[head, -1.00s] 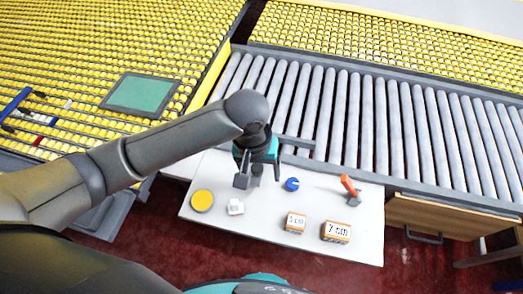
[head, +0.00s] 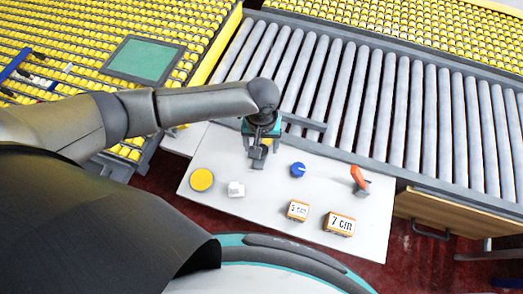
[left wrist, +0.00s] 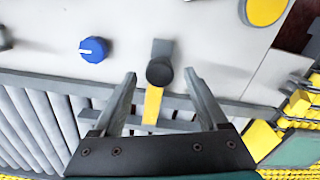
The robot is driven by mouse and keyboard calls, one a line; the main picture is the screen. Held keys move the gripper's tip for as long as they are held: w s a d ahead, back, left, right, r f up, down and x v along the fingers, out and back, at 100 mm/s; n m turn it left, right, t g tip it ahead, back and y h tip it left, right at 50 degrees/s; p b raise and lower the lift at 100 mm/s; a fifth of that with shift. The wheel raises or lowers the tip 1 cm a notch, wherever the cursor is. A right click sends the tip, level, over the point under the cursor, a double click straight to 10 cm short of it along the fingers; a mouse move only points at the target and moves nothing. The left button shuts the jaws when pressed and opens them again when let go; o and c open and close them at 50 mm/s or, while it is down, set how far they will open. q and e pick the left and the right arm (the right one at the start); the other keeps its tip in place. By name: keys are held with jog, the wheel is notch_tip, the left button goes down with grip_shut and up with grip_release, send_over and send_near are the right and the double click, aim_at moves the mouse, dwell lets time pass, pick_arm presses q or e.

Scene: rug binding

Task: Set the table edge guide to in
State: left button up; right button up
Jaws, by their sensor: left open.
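The edge guide appears to be the grey bar (left wrist: 178,126) at the roller edge, with a yellow strip (left wrist: 152,104) and a dark round knob (left wrist: 159,72) on a grey plate. The bar also shows in the head view (head: 306,123). My left gripper (left wrist: 160,76) is open, with its fingertips on either side of the knob and visible gaps to it. In the head view the left gripper (head: 257,160) is over the far part of the white panel and hides the knob. My right gripper is not in view.
The white panel (head: 250,205) carries a yellow disc (head: 202,180), a white switch (head: 236,189), a blue dial (head: 298,170), an orange-red lever (head: 359,177), and boxes marked 7 cm (head: 339,224) and apparently 5 cm (head: 298,210). Grey rollers (head: 345,90) lie behind it.

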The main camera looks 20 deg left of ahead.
pick_arm(q)
jog(key=shift+f+b, duration=0.3)
jog(key=shift+f, duration=1.45)
grip_shut()
